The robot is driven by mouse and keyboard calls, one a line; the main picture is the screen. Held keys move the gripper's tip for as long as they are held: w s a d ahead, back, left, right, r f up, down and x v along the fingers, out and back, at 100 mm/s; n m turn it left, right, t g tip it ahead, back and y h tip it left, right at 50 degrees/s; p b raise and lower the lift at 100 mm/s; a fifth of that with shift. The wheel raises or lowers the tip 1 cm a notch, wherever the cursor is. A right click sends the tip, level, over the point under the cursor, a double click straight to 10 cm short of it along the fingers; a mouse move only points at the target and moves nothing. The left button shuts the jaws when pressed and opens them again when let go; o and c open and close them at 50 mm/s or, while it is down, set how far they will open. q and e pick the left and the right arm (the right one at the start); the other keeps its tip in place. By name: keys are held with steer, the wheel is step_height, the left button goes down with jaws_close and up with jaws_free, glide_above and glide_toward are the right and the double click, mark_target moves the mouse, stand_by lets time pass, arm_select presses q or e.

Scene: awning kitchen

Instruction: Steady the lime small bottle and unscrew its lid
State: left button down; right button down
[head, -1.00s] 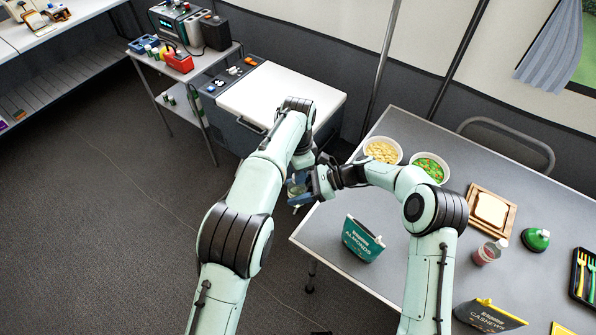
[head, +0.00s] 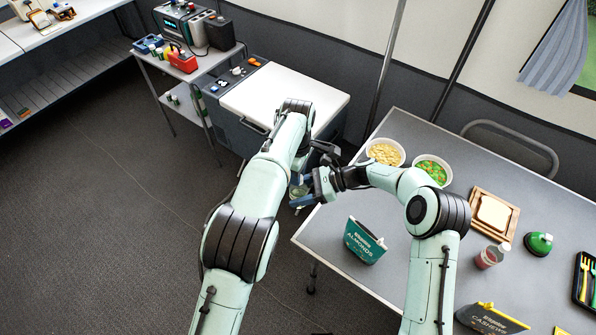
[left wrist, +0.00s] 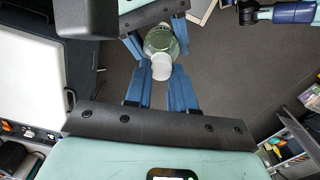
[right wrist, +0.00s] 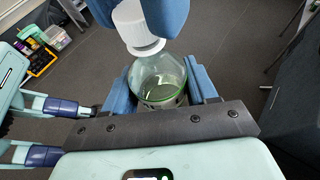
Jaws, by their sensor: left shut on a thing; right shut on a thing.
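The lime small bottle (right wrist: 158,82) is clear, with green at its base, and is held in the air just off the table's left edge. My right gripper (right wrist: 160,90) is shut around its body. Its white lid (right wrist: 130,22) sits at the neck, above a white ring. My left gripper (left wrist: 164,84) is shut on the lid (left wrist: 160,73), its blue fingers on either side. The bottle body also shows beyond the lid in the left wrist view (left wrist: 163,42). In the head view the bottle (head: 298,190) is small and partly covered by the grippers. I cannot tell how loose the lid is.
The grey table (head: 330,225) at right bears an almonds bag (head: 364,240), two bowls, a bread board (head: 493,212), a red jar and a green-topped item. A white-topped cooler (head: 285,95) stands behind my left arm. Open floor lies at left.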

arm_select(q)
steer(key=n, duration=0.7)
steer(key=shift+s+d+r, duration=0.1)
steer(key=shift+d, duration=0.2)
steer(key=n, duration=0.4)
steer(key=shift+s+d, duration=0.1)
steer(key=shift+d, duration=0.05)
steer(key=shift+r, duration=0.2)
steer(key=shift+r, duration=0.5)
steer(key=shift+a+r+n, duration=0.25)
steer(key=shift+r+n, duration=0.05)
steer(key=shift+r, duration=0.1)
